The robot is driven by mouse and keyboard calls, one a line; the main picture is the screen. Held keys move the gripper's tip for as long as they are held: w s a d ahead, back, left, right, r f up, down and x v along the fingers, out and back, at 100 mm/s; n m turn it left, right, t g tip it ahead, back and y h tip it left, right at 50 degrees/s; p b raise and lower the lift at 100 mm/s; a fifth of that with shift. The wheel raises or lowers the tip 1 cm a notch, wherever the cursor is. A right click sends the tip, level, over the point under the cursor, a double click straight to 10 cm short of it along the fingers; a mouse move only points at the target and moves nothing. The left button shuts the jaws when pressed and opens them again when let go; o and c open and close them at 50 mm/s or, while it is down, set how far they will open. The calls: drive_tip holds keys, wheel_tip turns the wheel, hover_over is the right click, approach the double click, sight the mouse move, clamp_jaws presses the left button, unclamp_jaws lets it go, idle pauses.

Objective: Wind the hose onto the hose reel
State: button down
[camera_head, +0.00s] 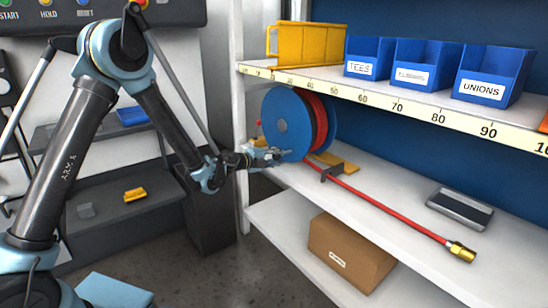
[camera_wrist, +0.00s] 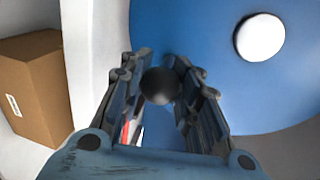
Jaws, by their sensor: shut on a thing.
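The hose reel (camera_head: 288,122) stands on the middle shelf, with blue side discs and red hose wound between them. The red hose (camera_head: 385,207) runs out along the shelf to a brass end fitting (camera_head: 461,251) at the right. My gripper (camera_head: 277,155) is at the near lower side of the reel. In the wrist view the blue disc (camera_wrist: 215,65) with its white hub (camera_wrist: 260,37) fills the background. My gripper (camera_wrist: 160,85) is shut on a dark round crank knob (camera_wrist: 160,86), which sits between the fingers.
A grey flat device (camera_head: 460,209) lies on the shelf right of the hose. Blue bins (camera_head: 430,66) and a yellow rack (camera_head: 310,44) stand on the shelf above. A cardboard box (camera_head: 350,252) sits below. A shelf post (camera_head: 240,150) is close to my wrist.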

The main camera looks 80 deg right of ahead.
drive_tip(key=shift+w, duration=0.1)
drive_tip(key=c, duration=1.2)
unclamp_jaws()
drive_tip(key=shift+w, duration=0.1)
drive_tip(key=v, duration=1.2)
drive_tip(key=shift+w, duration=0.1)
